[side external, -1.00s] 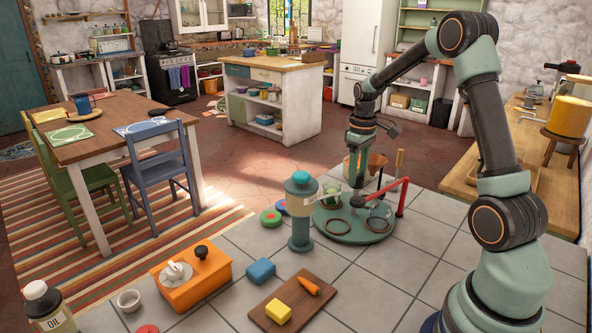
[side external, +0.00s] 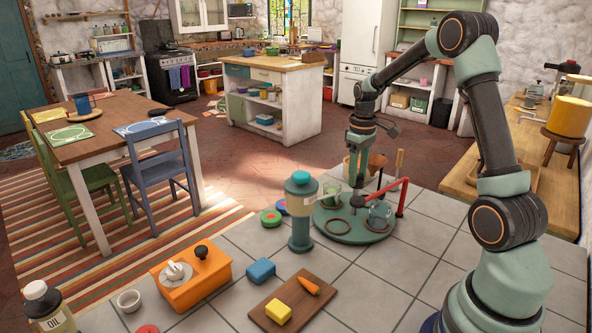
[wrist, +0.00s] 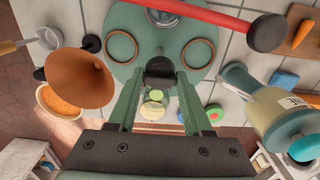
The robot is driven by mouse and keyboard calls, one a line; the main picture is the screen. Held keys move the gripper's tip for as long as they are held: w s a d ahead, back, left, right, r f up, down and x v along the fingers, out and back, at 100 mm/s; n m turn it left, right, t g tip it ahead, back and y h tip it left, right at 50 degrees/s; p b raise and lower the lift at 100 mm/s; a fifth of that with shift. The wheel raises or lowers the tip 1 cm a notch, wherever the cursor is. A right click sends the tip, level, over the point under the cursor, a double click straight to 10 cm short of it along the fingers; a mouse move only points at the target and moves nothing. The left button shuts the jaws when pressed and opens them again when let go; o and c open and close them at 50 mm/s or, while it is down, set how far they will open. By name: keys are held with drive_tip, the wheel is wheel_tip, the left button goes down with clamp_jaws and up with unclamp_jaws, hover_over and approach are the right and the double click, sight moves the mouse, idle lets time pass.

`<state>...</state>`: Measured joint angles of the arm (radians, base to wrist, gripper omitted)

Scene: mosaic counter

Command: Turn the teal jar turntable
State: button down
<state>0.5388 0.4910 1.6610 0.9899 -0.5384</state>
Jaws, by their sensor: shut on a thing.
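The teal turntable (side external: 353,237) lies on the tiled counter as a round disc with dark rings on it. It also shows at the top of the wrist view (wrist: 140,76). A glass jar (side external: 380,214) stands on its right side. A green-tinted jar (side external: 333,190) stands at its far left edge, beyond my fingers in the wrist view (wrist: 154,102). My gripper (wrist: 160,74) points down over the disc. Its green fingers close around a dark knob (wrist: 160,68) on the disc. In the side view the fingertips are small and partly hidden behind the red bar.
A red bar (side external: 388,190) with a dark end reaches over the disc. A grey-green dispenser (side external: 300,222) stands close at left. An orange funnel (wrist: 80,78), a bowl (wrist: 60,100) and a wooden-handled tool (side external: 399,162) stand behind. Front tiles are clear at right.

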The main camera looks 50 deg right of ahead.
drive_tip(key=shift+r+m, duration=0.1)
drive_tip(key=shift+m, duration=8.3)
drive_tip(key=shift+d+m, duration=0.1)
drive_tip(key=shift+m, duration=0.5)
drive_tip(key=c, duration=0.6)
unclamp_jaws()
